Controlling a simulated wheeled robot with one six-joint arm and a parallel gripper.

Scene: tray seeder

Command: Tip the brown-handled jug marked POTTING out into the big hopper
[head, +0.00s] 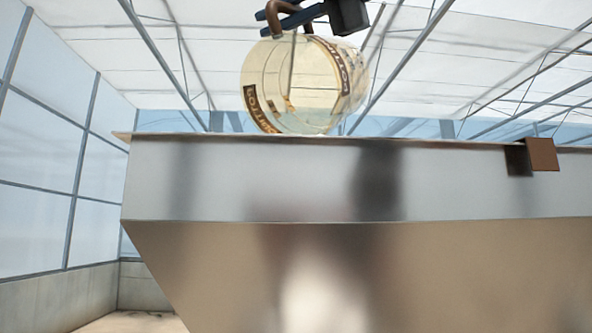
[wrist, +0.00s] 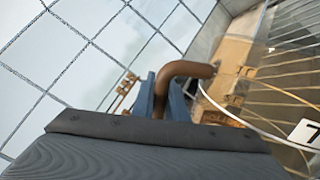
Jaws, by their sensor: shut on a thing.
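The see-through jug (head: 295,85) with brown POTTING lettering is tipped far over, about on its side, above the hopper's top edge in the head view. Its brown handle (head: 288,9) is at the top. My gripper (head: 285,16) is shut on that handle; the wrist view shows the blue fingers (wrist: 168,98) around the brown handle (wrist: 190,68). The big metal hopper (head: 230,185) fills the lower head view. Its inside is hidden behind the front wall. The jug looks mostly clear, with small brown patches; I cannot tell whether these are contents.
A brown block (head: 542,155) sits on the hopper's front rim at the right. Greenhouse glass walls (head: 45,140) and roof bars stand behind. In the wrist view a white card with a dark mark (wrist: 310,133) shows at the right edge.

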